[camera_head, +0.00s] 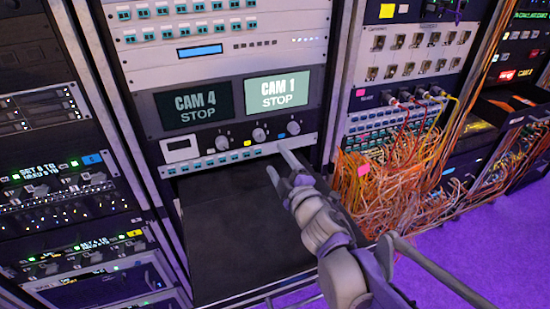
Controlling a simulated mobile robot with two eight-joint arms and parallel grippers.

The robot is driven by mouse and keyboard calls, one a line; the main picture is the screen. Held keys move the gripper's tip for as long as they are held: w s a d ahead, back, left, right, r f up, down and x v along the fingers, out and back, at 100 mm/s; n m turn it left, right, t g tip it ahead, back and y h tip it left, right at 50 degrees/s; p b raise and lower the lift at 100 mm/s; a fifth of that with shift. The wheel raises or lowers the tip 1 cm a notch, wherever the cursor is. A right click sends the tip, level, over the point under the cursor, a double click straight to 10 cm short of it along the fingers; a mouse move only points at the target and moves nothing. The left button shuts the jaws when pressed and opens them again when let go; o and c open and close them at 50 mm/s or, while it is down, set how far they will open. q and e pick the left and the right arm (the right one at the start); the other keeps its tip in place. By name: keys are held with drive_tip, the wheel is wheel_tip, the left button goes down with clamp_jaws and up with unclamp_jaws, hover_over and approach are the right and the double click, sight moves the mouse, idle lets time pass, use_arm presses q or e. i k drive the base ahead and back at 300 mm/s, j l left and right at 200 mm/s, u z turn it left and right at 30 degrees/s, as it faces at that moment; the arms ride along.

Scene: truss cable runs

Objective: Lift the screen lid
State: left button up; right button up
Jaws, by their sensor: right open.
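My right gripper (277,160) reaches in from the lower right. Its two fingers are apart, with nothing seen between them. The fingertips are at the front lip below the screen panel, near the right end of a row of small teal ports. I cannot tell whether they touch it. A dark flat slab (235,235) juts out of the rack below that lip, lying level. It may be the folded screen lid, but I cannot tell for sure. My gripper and forearm cover its right edge. My left gripper is not in view.
Above the lip are two screens, CAM 4 (195,108) and CAM 1 (279,93), with knobs below. Orange cables (400,185) hang in a tangle from the rack at right, close to my arm. Another rack (60,180) stands at left. Purple floor (480,255) shows at lower right.

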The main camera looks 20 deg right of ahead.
sight(242, 248)
drive_tip(key=k+l, duration=0.1)
drive_tip(key=k, duration=0.9)
